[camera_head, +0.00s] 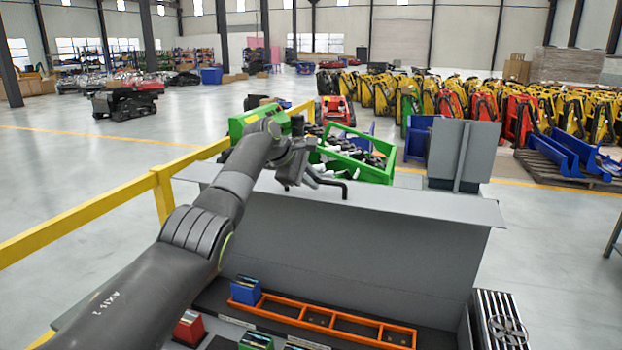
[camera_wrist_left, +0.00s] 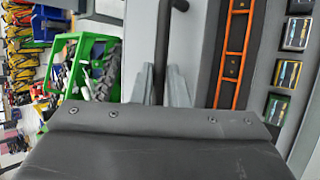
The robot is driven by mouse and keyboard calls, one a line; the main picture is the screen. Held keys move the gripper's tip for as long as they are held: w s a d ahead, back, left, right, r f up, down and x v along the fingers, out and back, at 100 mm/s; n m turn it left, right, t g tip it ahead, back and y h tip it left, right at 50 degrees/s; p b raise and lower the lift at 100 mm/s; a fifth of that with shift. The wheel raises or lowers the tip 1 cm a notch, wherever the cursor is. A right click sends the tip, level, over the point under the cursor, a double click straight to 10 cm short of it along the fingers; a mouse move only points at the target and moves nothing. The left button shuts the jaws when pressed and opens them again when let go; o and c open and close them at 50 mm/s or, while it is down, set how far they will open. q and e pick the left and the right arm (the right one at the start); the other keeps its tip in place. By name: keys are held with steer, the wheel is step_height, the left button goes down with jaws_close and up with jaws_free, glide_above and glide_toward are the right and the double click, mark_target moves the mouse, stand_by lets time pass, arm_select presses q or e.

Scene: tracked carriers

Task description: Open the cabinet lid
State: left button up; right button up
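The grey cabinet lid (camera_head: 360,255) stands raised, and the cabinet's inside shows below it. A black bar handle (camera_head: 339,184) sits at the lid's upper edge. My left gripper (camera_head: 308,178) is at this handle. In the left wrist view, the handle (camera_wrist_left: 162,45) runs down between the two grey fingers of my left gripper (camera_wrist_left: 162,88), which look closed around it. The fingertips' exact contact is partly hidden. My right gripper is in neither view.
Inside the cabinet lie an orange rack (camera_head: 320,320) and several small coloured boxes, one of them blue (camera_head: 245,290). A yellow rail (camera_head: 90,213) runs at the left. Open floor lies right.

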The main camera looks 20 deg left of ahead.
arm_select(q)
steer(key=o, duration=0.4)
steer(key=shift+f, duration=0.15)
steer(key=shift+s+a+r+b, duration=0.25)
steer(key=shift+r+b, duration=0.15)
steer(key=shift+b, duration=0.15)
steer(key=b+v, duration=0.7)
steer(key=v, duration=0.9)
steer(key=shift+s+r, duration=0.15)
